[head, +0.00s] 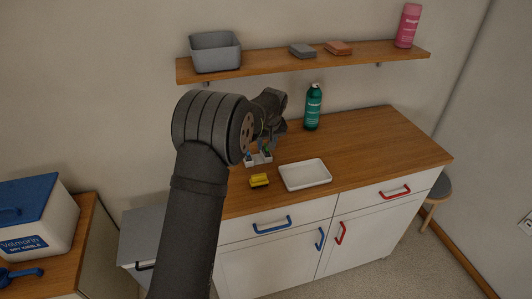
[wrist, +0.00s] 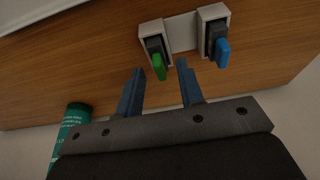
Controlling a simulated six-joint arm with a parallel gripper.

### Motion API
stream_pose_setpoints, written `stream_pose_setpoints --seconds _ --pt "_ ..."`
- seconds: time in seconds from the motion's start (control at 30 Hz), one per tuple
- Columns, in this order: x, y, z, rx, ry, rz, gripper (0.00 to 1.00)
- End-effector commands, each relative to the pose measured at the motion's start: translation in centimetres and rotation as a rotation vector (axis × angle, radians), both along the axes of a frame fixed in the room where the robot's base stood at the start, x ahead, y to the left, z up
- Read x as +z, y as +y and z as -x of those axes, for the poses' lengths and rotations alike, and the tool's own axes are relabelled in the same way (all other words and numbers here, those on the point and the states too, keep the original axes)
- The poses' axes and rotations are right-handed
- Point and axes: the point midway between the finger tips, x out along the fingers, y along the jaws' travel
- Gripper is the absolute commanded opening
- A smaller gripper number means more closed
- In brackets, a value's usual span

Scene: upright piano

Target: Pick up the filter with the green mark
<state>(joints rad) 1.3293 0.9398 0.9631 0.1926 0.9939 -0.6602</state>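The filter with the green mark (wrist: 158,66) is a dark grey piece with a green end, in one slot of a white holder (wrist: 181,32). A similar filter with a blue mark (wrist: 222,50) sits in the other slot, to the right in the wrist view. My gripper (wrist: 160,67) is open, its two blue-grey fingers apart and empty. The green end appears between the fingertips in the wrist view; how deep it lies between them I cannot tell. In the head view my arm partly hides the holder (head: 258,160) on the wooden counter.
A yellow object (head: 259,180) and a white tray (head: 305,174) lie in front of the holder. A green bottle (head: 313,107) stands at the back of the counter (head: 390,140), whose right part is clear. A shelf (head: 270,64) runs above.

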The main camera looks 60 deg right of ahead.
Motion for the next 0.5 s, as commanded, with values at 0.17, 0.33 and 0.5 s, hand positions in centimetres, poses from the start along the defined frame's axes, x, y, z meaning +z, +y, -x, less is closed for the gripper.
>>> stream_pose_setpoints --seconds 0.17,0.33,0.5 --pt "-0.37 -0.11 -0.1 0.0 0.0 0.001 0.35" --pt "-0.35 -0.1 -0.1 0.0 0.0 0.001 0.17" --pt "-0.34 -0.09 -0.1 0.0 0.0 0.001 0.0"
